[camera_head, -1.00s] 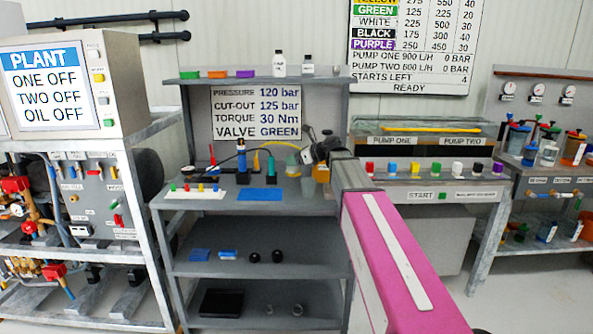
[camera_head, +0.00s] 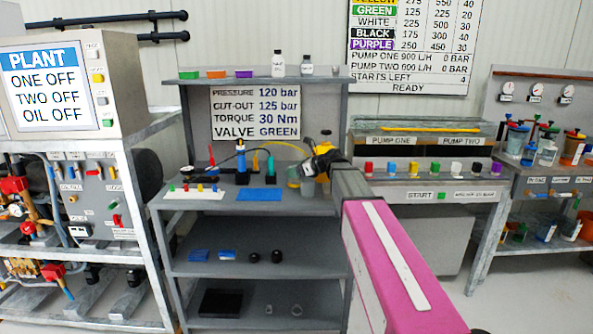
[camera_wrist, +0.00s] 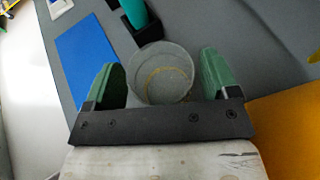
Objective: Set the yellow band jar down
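The yellow band jar (camera_wrist: 163,75) is a clear grey cup with a thin yellowish ring, seen from above in the wrist view. It is between the two green fingers of my gripper (camera_wrist: 163,82). The fingers are wide apart, with narrow gaps seeming to show beside the jar. In the head view a grey jar (camera_head: 307,187) appears upright at bench level, right of the blue mat (camera_head: 259,195), just below my yellow and black wrist (camera_head: 324,158). The fingers are too small to read there. Whether its base touches the bench is hard to tell.
A dark stand with a teal bottle (camera_wrist: 136,14) is near the jar in the wrist view. An orange surface (camera_wrist: 285,135) shows at lower right. The blue mat is bare.

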